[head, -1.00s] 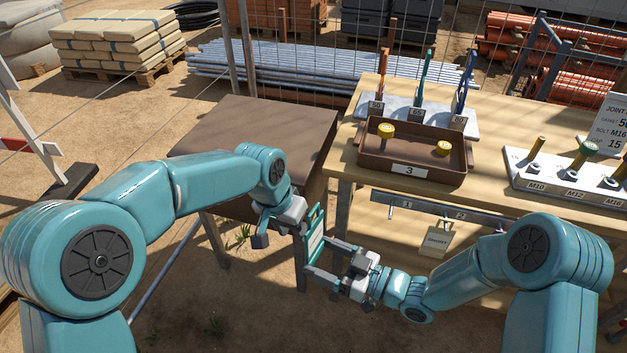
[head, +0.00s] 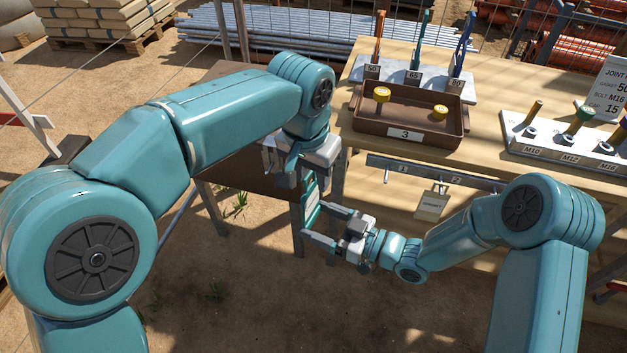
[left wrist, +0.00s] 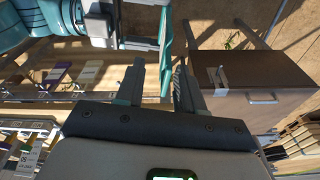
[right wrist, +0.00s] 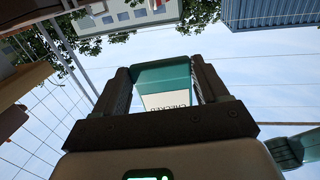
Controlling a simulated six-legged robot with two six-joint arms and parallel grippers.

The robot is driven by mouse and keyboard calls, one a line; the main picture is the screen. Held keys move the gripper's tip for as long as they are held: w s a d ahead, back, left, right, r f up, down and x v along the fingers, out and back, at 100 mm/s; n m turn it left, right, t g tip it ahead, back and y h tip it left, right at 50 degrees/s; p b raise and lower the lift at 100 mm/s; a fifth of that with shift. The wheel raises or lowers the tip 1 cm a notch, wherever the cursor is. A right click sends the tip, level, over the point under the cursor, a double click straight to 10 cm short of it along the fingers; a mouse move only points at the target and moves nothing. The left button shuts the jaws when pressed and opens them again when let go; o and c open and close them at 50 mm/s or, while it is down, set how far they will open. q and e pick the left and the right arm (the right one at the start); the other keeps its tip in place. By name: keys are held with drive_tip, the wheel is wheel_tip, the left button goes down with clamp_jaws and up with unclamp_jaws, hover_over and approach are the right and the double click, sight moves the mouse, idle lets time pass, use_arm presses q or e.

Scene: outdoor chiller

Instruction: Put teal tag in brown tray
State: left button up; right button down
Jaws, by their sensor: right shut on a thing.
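The teal tag (head: 312,198) has a pale label and hangs upright in mid-air in front of the table. My right gripper (head: 314,223) is shut on it across its width. In the right wrist view the tag (right wrist: 163,78) fills the gap between the fingers. My left gripper (head: 291,172) is just above the tag, pointing down. In the left wrist view its fingers are apart, with the tag's edge (left wrist: 166,50) seen in the gap; contact cannot be told. The brown tray (head: 460,143), marked 3, sits on the table and holds two yellow-topped pieces.
The wooden table (head: 480,105) carries a grey rack (head: 415,84) of upright tools behind the tray and a white bolt block (head: 560,140) to its right. A rail (head: 435,172) with a hanging label lies along the table's front. A brown cabinet (head: 235,165) stands left.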

sight(313, 209)
use_arm(q)
drive_tip(key=shift+w+d+f, duration=0.1)
drive_tip(key=shift+w+f, duration=0.1)
drive_tip(key=shift+f, duration=1.65)
clamp_jaws()
use_arm(e)
unclamp_jaws()
